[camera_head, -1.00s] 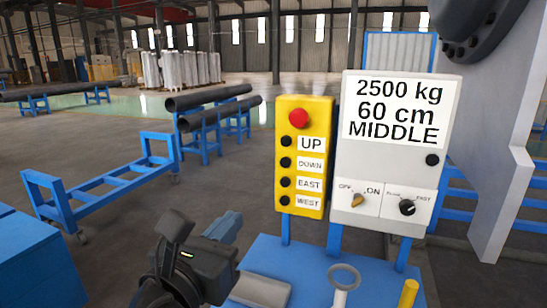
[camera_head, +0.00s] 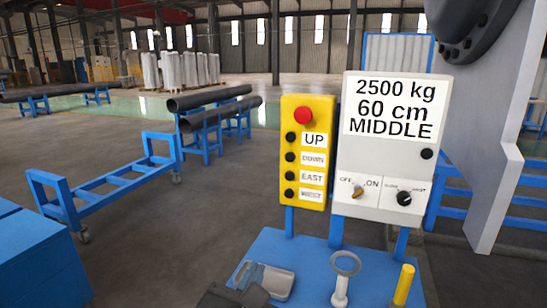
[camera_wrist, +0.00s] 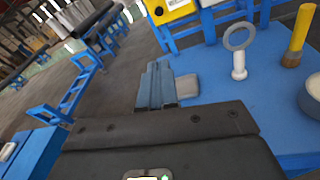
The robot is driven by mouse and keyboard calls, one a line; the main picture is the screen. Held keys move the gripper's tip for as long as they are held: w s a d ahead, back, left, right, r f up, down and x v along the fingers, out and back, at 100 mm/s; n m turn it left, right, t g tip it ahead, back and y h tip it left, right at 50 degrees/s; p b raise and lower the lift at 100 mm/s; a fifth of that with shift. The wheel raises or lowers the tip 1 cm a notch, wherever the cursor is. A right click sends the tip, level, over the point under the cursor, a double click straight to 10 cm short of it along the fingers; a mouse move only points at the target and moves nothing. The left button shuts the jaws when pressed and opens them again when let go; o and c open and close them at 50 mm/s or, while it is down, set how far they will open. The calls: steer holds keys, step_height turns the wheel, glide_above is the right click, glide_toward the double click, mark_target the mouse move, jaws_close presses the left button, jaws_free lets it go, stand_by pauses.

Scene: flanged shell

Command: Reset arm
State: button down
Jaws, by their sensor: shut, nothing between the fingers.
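My gripper (camera_wrist: 156,86) shows in the wrist view with its blue-grey fingers together and nothing between them. The fingers point toward the blue table, beside a small grey tray, and hold nothing.
The blue table (camera_head: 310,255) carries a grey tray (camera_head: 270,281), a ring-topped white post (camera_head: 342,280) and a yellow cylinder (camera_head: 403,284). Behind stand a yellow button box (camera_head: 304,222) and a white control panel (camera_head: 385,150). A blue cart (camera_head: 110,180) stands left on open floor.

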steer(key=s+d+f+m+g+y, duration=0.3)
steer(key=s+d+f+m+y, duration=0.2)
steer(key=s+d+f+m, duration=0.75)
steer(key=s+d+r+m, duration=0.1)
steer(key=s+d+m, duration=0.3)
steer(key=s+m, duration=0.2)
steer(key=s+d+r+m+t+h, duration=0.1)
steer(key=s+d+m, duration=0.3)
steer(key=s, duration=0.7)
steer(key=s+d+r+m, duration=0.3)
steer(key=s+d+m, duration=0.1)
steer(key=s+m, duration=0.4)
steer(key=shift+s+t+h, duration=0.3)
steer(key=shift+s, duration=0.1)
steer(key=c, duration=1.8)
jaws_free()
steer(key=shift+d+r, duration=0.1)
